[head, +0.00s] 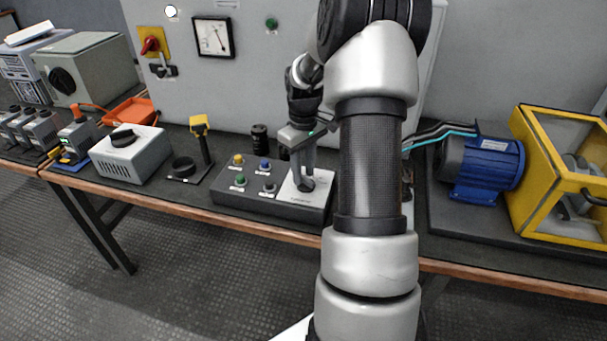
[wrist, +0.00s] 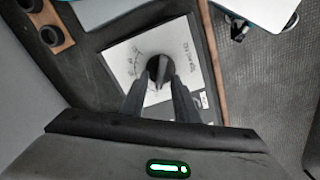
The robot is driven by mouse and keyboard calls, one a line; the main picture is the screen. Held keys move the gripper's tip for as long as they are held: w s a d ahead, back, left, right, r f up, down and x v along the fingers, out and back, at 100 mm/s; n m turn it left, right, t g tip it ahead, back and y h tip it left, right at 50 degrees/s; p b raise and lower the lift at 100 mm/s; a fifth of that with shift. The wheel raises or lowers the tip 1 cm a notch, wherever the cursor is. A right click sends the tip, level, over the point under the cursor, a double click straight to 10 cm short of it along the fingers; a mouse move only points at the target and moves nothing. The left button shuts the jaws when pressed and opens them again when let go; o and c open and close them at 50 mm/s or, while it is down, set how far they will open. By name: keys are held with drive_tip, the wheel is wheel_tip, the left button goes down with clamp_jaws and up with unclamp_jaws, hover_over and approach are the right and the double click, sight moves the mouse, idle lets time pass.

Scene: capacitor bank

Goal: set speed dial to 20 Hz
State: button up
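The speed dial (wrist: 159,68) is a black round knob on a white scale plate (wrist: 125,65). In the head view the dial (head: 305,185) sits on the right part of a dark control box. My gripper (head: 303,176) points down at the dial from above. In the wrist view the two fingers of my gripper (wrist: 158,84) stand apart, one on each side of the knob, with their tips at its edges. I cannot tell whether they press on it. The scale marks are too small to read, and the knob's pointer direction is unclear.
Several coloured push buttons (head: 250,174) sit left of the dial. A yellow-topped lever (head: 199,125) and a white box with a black knob (head: 130,153) stand further left. A blue motor (head: 484,168) and a yellow-framed cage (head: 560,185) stand right. A grey cabinet (head: 255,70) rises behind.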

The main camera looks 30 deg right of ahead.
drive_tip(key=shift+f, duration=0.25)
clamp_jaws()
drive_tip(key=shift+m, duration=0.3)
drive_tip(key=m+p, duration=0.2)
drive_tip(key=m, duration=0.2)
drive_tip(key=shift+d+r, duration=0.1)
drive_tip(key=shift+d, duration=0.05)
drive_tip(key=shift+d+m+p, duration=0.2)
drive_tip(key=shift+m+p, duration=0.35)
drive_tip(key=shift+m, duration=1.85)
